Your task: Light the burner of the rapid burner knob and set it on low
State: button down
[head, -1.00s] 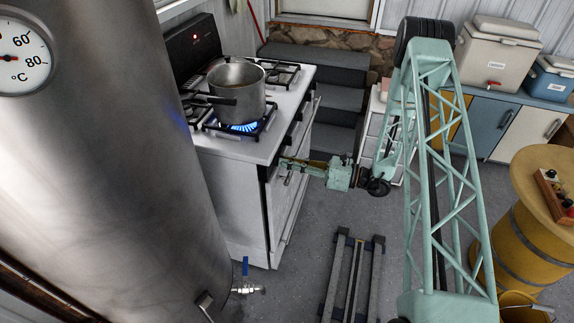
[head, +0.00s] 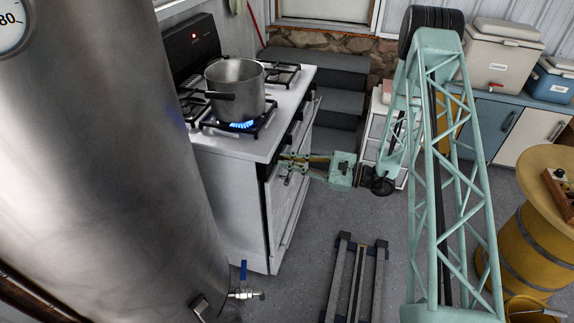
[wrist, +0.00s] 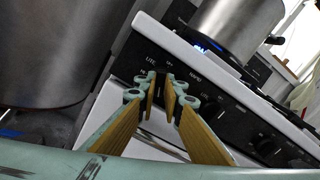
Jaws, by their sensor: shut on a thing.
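The white stove (head: 230,165) stands at left centre in the head view. A blue flame (head: 238,125) burns under the steel pot (head: 235,88) on the front burner, and some blue shows under the pot in the wrist view (wrist: 208,46). My gripper (head: 287,162) reaches the stove's front panel from the right. In the wrist view, the wood-lined fingers of my gripper (wrist: 160,88) are closed around a knob on the black control panel (wrist: 235,97), near the "RAPID" label. The fingers hide most of that knob, so its angle cannot be read.
More dark knobs (wrist: 265,146) sit along the panel to the right of my fingers. A large steel barrel (head: 120,160) fills the left of the head view. Grey steps (head: 312,70) stand behind the stove. A low metal frame (head: 355,280) lies on the open floor.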

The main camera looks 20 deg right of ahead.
jog(key=n+b, duration=0.3)
jog(key=n, duration=0.1)
jog(key=shift+n, duration=0.3)
dwell(0.3)
jog(key=c, duration=2.7)
grip_release()
jog(key=shift+c, duration=0.2)
jog(key=shift+s+d, duration=0.1)
jog(key=v, duration=1.1)
jog(key=shift+s+d, duration=0.15)
jog(key=shift+d, duration=0.15)
